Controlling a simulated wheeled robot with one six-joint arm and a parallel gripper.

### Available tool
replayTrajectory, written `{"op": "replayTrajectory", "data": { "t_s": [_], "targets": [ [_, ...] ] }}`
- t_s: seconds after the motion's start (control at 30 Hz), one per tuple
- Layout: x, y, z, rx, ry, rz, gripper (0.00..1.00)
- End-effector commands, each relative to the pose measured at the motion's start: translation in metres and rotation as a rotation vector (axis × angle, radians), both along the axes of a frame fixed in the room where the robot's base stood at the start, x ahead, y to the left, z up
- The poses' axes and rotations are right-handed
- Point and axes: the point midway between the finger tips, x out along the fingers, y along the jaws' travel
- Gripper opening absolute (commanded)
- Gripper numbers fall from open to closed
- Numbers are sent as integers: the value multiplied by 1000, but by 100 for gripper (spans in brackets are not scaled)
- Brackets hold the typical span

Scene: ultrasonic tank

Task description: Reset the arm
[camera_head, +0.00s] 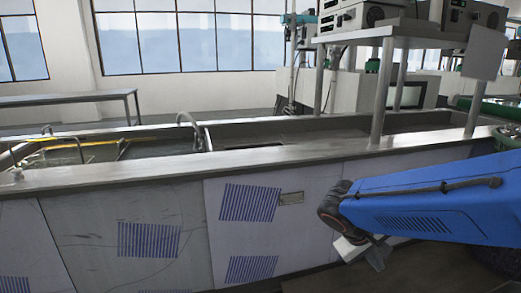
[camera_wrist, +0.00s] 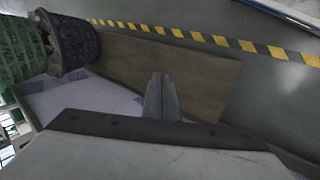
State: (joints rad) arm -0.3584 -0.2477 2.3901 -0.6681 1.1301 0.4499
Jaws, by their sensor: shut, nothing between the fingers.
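My blue arm (camera_head: 420,205) comes in from the right in the head view and ends in front of the tank's panelled side. My gripper (camera_head: 365,252) hangs below its dark joint, pointing down, partly hidden by the arm. In the wrist view the fingers of my gripper (camera_wrist: 160,88) lie together, with nothing held between them. The ultrasonic tank (camera_head: 130,172) has a metal rim and pale panels with blue vent slots. The gripper is outside the tank and below its rim; I cannot tell the exact gap to the panels.
A metal shelf (camera_head: 400,33) with instruments stands over the tank at the right. A grey table (camera_head: 70,98) is at the back left. In the wrist view a brown board (camera_wrist: 205,75), a dark ribbed cylinder (camera_wrist: 72,42) and a yellow-black floor stripe (camera_wrist: 215,39) show. Open floor lies beyond the board.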

Motion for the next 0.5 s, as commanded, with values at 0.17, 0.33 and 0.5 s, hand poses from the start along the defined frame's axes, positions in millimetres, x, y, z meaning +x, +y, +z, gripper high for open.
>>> {"op": "replayTrajectory", "data": {
  "t_s": [0.17,0.33,0.5],
  "targets": [
    [-40,-10,7,149,-25,-53,0],
    [-74,-10,11,287,-66,-86,0],
    [-102,-4,17,418,-129,-105,0]
  ]
}}
